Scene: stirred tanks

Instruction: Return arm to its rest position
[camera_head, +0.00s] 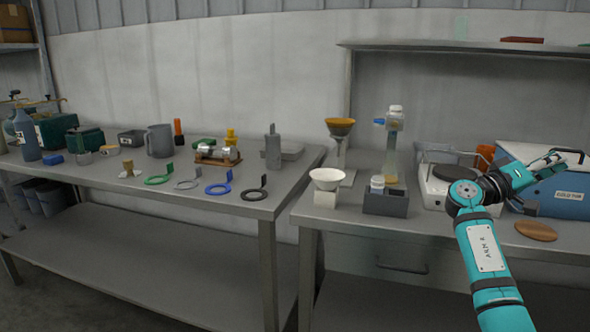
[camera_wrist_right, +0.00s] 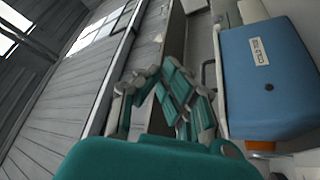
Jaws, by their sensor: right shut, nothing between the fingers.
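My right arm (camera_head: 486,250) rises from the bottom right of the head view, teal with dark joints. Its gripper (camera_head: 567,157) is shut and empty, held in front of the blue cold tub (camera_head: 570,196) at the right edge. In the right wrist view the gripper's teal and grey fingers (camera_wrist_right: 165,88) show at the middle, with nothing held. The blue tub (camera_wrist_right: 268,82) stands to their right in that view. I cannot tell the exact gap between gripper and tub. My left gripper is not in view.
A hot plate (camera_head: 437,190) stands left of the arm, and a round wooden board (camera_head: 536,231) lies right of it. A grey holder (camera_head: 385,203), a white funnel (camera_head: 327,180) and a shelf (camera_head: 460,46) are nearby. The left bench (camera_head: 120,198) carries coloured rings and bottles.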

